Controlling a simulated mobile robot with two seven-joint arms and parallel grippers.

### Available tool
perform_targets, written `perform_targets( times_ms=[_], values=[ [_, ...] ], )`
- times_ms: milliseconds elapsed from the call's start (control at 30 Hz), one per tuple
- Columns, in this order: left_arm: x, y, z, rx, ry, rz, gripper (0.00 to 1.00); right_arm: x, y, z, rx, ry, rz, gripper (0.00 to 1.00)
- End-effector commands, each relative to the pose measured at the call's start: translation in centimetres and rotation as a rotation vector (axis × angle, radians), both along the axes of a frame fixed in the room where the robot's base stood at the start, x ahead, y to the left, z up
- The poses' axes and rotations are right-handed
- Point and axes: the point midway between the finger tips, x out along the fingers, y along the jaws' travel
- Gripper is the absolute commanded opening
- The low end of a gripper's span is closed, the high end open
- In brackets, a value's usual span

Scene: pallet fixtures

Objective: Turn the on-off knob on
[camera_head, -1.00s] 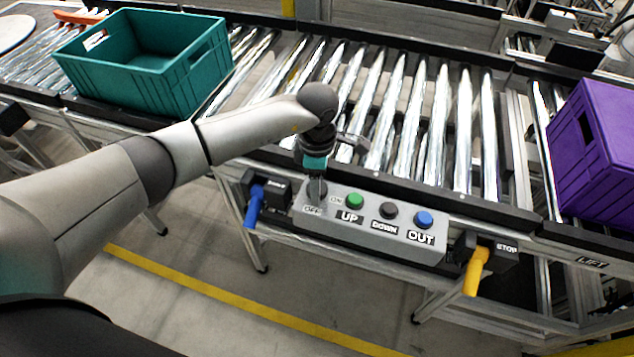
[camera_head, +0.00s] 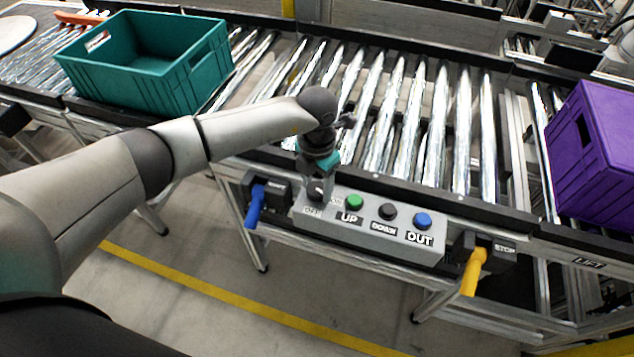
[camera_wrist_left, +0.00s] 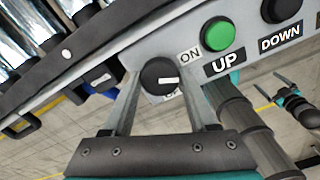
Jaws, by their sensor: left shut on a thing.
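The on-off knob (camera_head: 316,190) is dark and round, at the left end of the grey control box (camera_head: 375,234). In the left wrist view the knob (camera_wrist_left: 160,75) sits between the two fingers of my left gripper (camera_wrist_left: 160,84), which is shut on it. The knob's white mark points right, between the ON label (camera_wrist_left: 190,53) and the OFF label, which is mostly hidden. In the head view my left gripper (camera_head: 316,184) reaches down onto the knob. My right gripper (camera_wrist_left: 270,92) shows small in the left wrist view, its fingers apart and empty.
Beside the knob are the green UP button (camera_head: 355,202), the black DOWN button (camera_head: 388,211) and the blue OUT button (camera_head: 423,220). A blue handle (camera_head: 254,207) and a yellow handle (camera_head: 473,272) flank the box. Teal (camera_head: 150,75) and purple (camera_head: 597,150) crates stand on the conveyor.

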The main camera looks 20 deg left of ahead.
Motion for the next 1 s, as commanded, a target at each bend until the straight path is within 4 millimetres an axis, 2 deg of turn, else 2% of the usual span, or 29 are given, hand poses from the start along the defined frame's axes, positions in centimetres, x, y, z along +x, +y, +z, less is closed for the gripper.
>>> perform_targets(
  times_ms=[200,500,1000],
  values=[
    [0.0,0.0,0.2,0.0,0.0,0.183,0.03,0.0,0.0,0.6,0.0,0.0,0.0,1.0],
    [0.0,0.0,0.1,0.001,0.0,0.354,0.03,0.0,0.0,1.1,0.0,0.0,0.001,1.0],
    [0.1,0.0,0.1,0.002,-0.002,0.428,0.03,0.0,0.0,1.3,-0.001,0.0,0.001,1.0]
  ],
)
